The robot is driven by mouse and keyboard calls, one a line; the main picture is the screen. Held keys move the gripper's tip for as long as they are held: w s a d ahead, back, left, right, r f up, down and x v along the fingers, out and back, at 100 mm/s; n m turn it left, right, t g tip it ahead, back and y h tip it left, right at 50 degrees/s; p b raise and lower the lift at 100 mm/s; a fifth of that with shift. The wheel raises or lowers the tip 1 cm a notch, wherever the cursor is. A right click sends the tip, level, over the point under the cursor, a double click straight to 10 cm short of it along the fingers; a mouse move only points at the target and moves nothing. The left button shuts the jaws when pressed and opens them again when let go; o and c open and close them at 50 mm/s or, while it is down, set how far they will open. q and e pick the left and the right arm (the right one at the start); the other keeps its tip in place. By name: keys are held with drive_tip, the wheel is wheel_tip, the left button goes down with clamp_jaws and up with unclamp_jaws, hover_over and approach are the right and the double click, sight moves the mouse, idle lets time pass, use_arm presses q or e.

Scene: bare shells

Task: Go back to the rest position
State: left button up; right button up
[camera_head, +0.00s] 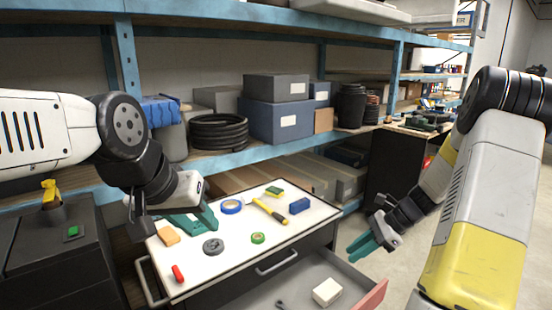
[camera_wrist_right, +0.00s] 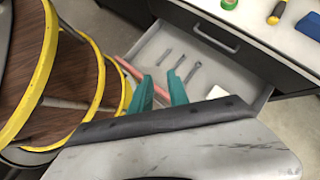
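My left gripper (camera_head: 192,222) has teal fingers and hangs over the left part of the white worktop. Its fingers look spread, with nothing visible between them. My right gripper (camera_head: 362,245) is in free air to the right of the worktop, beyond the open drawer's right side in the picture. In the right wrist view its two teal fingers (camera_wrist_right: 160,92) stand apart with nothing between them, with the drawer behind them.
The white worktop (camera_head: 190,262) bears a hammer (camera_head: 270,210), tape rolls, blocks and a red item. The open drawer (camera_head: 290,285) below holds a white block (camera_head: 327,292) and tools. Blue shelving (camera_head: 240,156) stands behind. Floor to the right is partly clear.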

drive_tip(key=s+a+r+n+h, duration=0.1)
drive_tip(key=s+a+r+n, duration=0.15)
drive_tip(key=r, duration=0.25)
drive_tip(key=s+a+r+n+t+h, duration=0.1)
drive_tip(key=s+r+n+h, duration=0.1)
drive_tip(key=r+n, duration=0.25)
drive_tip(key=s+a+r+n+h, duration=0.1)
drive_tip(key=s+a+r+n, duration=0.1)
drive_tip(key=r, duration=0.3)
drive_tip(key=s+a+r+n+t+h, duration=0.2)
drive_tip(key=s+a+r+n+t, duration=0.1)
drive_tip(key=s+r+n, duration=0.6)
drive_tip(key=s+n+t, duration=0.1)
drive_tip(key=s, duration=0.2)
drive_tip(key=shift+s, duration=0.15)
